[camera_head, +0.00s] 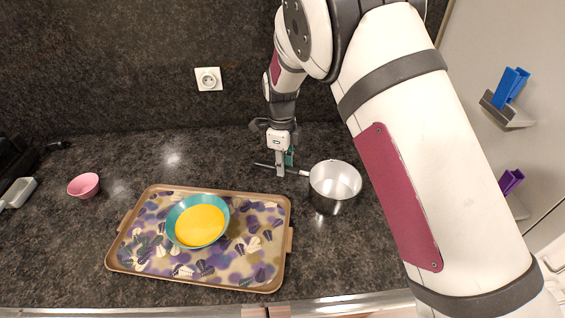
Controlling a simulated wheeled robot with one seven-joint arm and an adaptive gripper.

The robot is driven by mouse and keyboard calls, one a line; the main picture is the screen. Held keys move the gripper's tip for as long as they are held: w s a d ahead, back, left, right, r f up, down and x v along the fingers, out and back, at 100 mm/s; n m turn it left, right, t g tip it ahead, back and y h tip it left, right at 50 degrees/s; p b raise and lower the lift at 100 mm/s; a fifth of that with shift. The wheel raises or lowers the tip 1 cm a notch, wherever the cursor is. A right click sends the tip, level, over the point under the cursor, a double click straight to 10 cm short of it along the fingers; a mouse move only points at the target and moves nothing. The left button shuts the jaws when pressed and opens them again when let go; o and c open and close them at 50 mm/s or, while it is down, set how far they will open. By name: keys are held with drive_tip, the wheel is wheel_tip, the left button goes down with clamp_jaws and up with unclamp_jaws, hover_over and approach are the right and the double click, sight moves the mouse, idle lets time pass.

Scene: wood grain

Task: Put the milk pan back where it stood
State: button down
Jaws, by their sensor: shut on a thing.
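The milk pan (333,189) is a shiny metal pan with a thin handle pointing left. It is upright at the right of the dark counter, right of the tray, and looks empty. My gripper (281,170) points down and is shut on the pan's handle, left of the pan's body. I cannot tell whether the pan's base touches the counter. A small teal thing (289,157) shows just behind my gripper; what it is cannot be told.
A patterned tray (130,262) holds a teal bowl (175,222) with yellow-orange contents. A small pink bowl (84,185) stands at the left. A wall socket (208,79) is on the dark back wall. Blue (511,85) and purple (511,181) handled things hang at the right.

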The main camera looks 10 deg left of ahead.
drive_tip(key=c, duration=1.4)
unclamp_jaws()
drive_tip(key=shift+o, duration=0.2)
wheel_tip(320, 180, up, 12)
drive_tip(key=s+d+r+n+t+y, duration=0.1)
drive_tip(key=s+d+r+n, duration=0.35)
drive_tip(key=d+r, duration=0.55)
drive_tip(key=s+d+r+n+t, duration=0.1)
drive_tip(key=s+d+r+n, duration=0.45)
drive_tip(key=s+d, duration=0.2)
drive_tip(key=s+d+n+t, duration=0.1)
drive_tip(key=s+d+n, duration=0.3)
drive_tip(key=s, duration=0.5)
drive_tip(key=s+d+n+t, duration=0.2)
drive_tip(key=s+d+n, duration=0.3)
drive_tip(key=s, duration=0.4)
drive_tip(key=shift+r+n+t+h, duration=0.3)
drive_tip(key=shift+r+n+h, duration=0.15)
drive_tip(key=shift+n, duration=0.15)
